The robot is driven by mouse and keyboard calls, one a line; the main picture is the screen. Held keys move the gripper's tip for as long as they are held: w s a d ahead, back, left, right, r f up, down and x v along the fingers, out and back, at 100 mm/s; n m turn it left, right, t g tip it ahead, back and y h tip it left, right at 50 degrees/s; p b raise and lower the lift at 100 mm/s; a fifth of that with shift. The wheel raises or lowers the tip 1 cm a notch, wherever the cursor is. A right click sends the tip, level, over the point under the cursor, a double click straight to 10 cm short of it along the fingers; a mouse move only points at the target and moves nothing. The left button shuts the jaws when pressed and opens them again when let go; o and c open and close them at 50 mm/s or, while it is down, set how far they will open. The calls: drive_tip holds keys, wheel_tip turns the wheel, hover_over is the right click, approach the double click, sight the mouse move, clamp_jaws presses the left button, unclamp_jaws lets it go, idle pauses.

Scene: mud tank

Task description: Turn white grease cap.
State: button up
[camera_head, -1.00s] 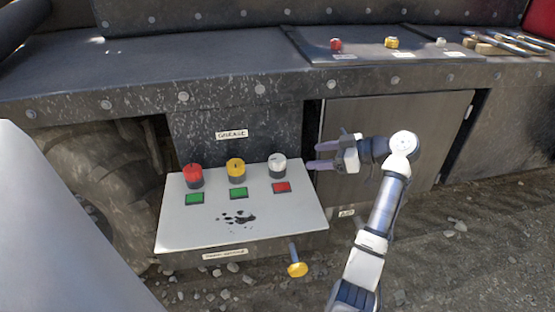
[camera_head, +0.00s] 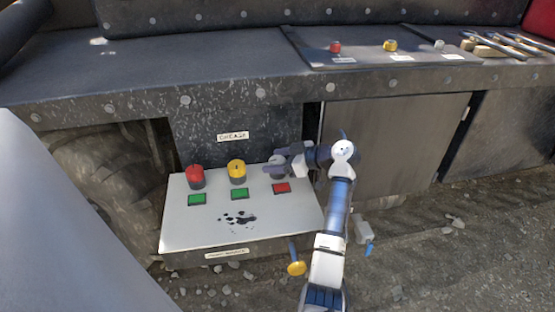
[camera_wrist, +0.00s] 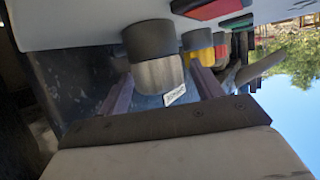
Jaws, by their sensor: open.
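The white grease cap (camera_head: 278,159) is the rightmost of three caps on the pale panel (camera_head: 190,225), above a red indicator. In the head view my gripper (camera_head: 272,169) reaches in from the right and partly covers it. In the wrist view (camera_wrist: 158,76) the cap appears pale grey on a dark base, upside down, between the two fingers of my gripper (camera_wrist: 161,90). The fingers are open, one on each side of the cap. A gap shows on the left side; contact on the right cannot be told.
The yellow cap (camera_head: 237,171) and red cap (camera_head: 195,175) stand to the left, each above a green indicator. A yellow-ended handle (camera_head: 297,268) sticks out below the panel. Small caps and tools (camera_head: 500,45) lie on the upper ledge.

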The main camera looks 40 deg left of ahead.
drive_tip(key=shift+c, duration=0.4)
drive_tip(key=c, duration=0.9)
